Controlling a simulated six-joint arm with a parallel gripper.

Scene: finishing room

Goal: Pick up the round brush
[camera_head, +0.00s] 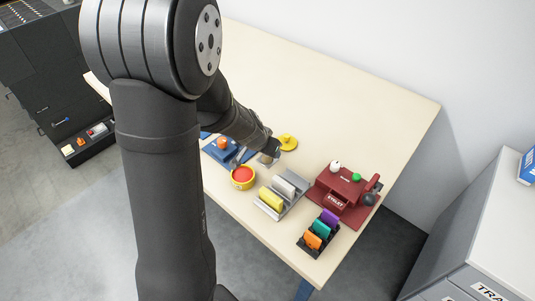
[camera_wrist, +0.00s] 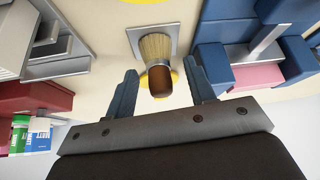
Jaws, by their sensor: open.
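The round brush has pale tan bristles (camera_wrist: 155,47) and a dark brown rounded handle (camera_wrist: 160,82). In the wrist view it is in front of a small grey square plate (camera_wrist: 135,35), with its handle end toward me. My gripper (camera_wrist: 161,73) is open, with one blue-grey finger on each side of the handle. A gap shows on both sides, so the fingers appear not to touch it. In the head view my gripper (camera_head: 270,149) is low over the table, and the brush there is small and mostly hidden by it.
A yellow disc (camera_head: 289,142) is just behind the gripper. A blue fixture (camera_head: 217,152) is left, and a yellow-rimmed red button (camera_head: 243,176) is in front. A grey holder (camera_head: 280,200), dark rack (camera_head: 318,236) and red station (camera_head: 340,192) stand right. The table's back (camera_head: 330,110) is clear.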

